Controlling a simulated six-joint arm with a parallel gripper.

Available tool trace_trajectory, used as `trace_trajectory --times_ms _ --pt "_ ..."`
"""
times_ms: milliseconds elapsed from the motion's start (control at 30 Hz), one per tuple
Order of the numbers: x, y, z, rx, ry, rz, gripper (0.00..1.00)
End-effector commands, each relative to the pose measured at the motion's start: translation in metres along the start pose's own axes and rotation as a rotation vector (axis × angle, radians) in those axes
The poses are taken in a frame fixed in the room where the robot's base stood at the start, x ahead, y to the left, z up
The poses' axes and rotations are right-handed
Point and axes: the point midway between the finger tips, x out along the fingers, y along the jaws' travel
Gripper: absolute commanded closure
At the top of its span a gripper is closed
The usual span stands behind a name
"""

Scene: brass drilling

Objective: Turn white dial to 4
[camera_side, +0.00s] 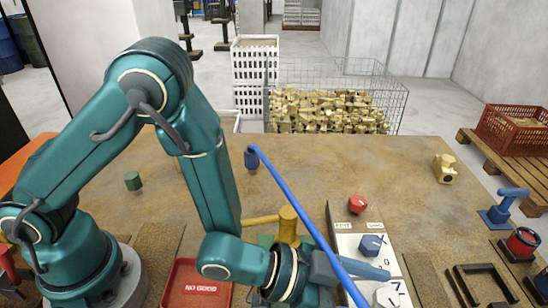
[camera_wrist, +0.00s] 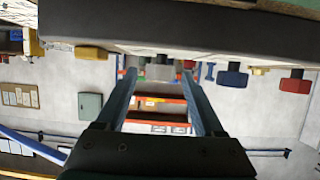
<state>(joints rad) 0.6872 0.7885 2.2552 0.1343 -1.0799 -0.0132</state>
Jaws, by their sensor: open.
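My gripper (camera_side: 372,270) reaches in from the left over the white panel in the side view, with its fingers pointing right. In the wrist view my gripper (camera_wrist: 160,76) has two fingers spread apart. A pale grey block (camera_wrist: 160,71) shows between or just beyond the fingertips; I cannot tell for sure that it is the white dial, or whether the fingers touch it. A blue knob (camera_side: 370,245) stands just behind the fingers and also shows in the wrist view (camera_wrist: 232,76).
A blue bar (camera_side: 300,215) crosses in front of my wrist. A yellow upright part (camera_side: 288,222) stands close to my forearm. A red bin (camera_side: 200,285) lies at the front left. The table's back right is mostly clear.

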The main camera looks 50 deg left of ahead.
Motion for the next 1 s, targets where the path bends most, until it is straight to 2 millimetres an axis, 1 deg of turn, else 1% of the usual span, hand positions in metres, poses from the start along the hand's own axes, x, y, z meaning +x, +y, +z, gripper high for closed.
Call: trace_trajectory --times_ms 67,100,367,500,667,900,1000 --pt "-0.002 0.002 0.000 -0.012 -0.001 -0.030 0.30" --pt "-0.010 0.001 -0.001 -0.012 0.000 -0.030 0.30" --pt "-0.051 0.001 0.000 -0.012 0.000 -0.029 0.30" --pt "-0.054 -0.017 -0.021 -0.024 0.056 -0.075 0.30" --pt "-0.059 -0.034 -0.046 -0.030 0.121 -0.119 0.30" --pt "-0.072 -0.062 -0.080 -0.038 0.193 -0.194 0.30" --pt "-0.079 -0.076 -0.092 -0.043 0.204 -0.232 0.30"
